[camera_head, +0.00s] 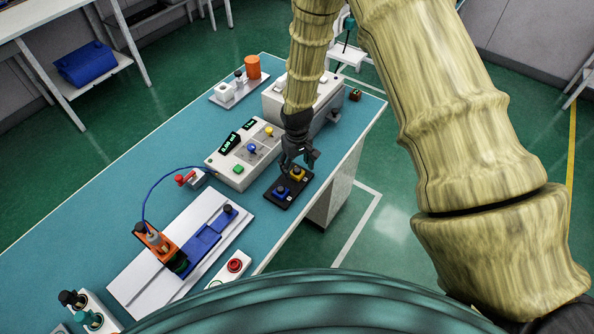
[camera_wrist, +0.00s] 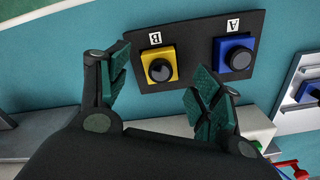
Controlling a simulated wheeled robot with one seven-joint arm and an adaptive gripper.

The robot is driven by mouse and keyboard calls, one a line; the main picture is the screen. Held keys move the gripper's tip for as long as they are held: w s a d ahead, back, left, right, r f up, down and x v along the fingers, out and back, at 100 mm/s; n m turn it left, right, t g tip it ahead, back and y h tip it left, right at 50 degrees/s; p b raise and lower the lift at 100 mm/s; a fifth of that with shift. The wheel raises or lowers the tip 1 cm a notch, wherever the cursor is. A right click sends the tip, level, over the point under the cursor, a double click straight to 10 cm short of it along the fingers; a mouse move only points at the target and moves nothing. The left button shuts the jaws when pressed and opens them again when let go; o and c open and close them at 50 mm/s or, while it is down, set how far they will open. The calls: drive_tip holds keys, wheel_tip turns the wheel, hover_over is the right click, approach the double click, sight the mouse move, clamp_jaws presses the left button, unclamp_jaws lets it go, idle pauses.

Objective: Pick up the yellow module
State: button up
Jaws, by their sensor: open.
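The yellow module (camera_head: 297,174) with a dark round knob sits on a small black tray (camera_head: 287,203) near the table's right edge. In the wrist view, the yellow module (camera_wrist: 160,66) is beside the letter B. My gripper (camera_head: 299,160) is over the tray's far end, close to the yellow module. In the wrist view, my gripper (camera_wrist: 163,82) has its two green-padded fingers apart, with the yellow module showing between and beyond them. Nothing is held. I cannot tell the exact height of the fingertips above the module.
A blue module (camera_head: 281,191) sits on the same tray by the letter A; it shows close to one finger in the wrist view (camera_wrist: 236,54). A white control box (camera_head: 238,170) stands left of the tray. A white plate (camera_head: 150,292) with a blue slide lies nearer.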

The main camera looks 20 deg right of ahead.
drive_tip(key=shift+f, duration=0.75)
drive_tip(key=shift+c, duration=0.2)
drive_tip(key=c, duration=0.9)
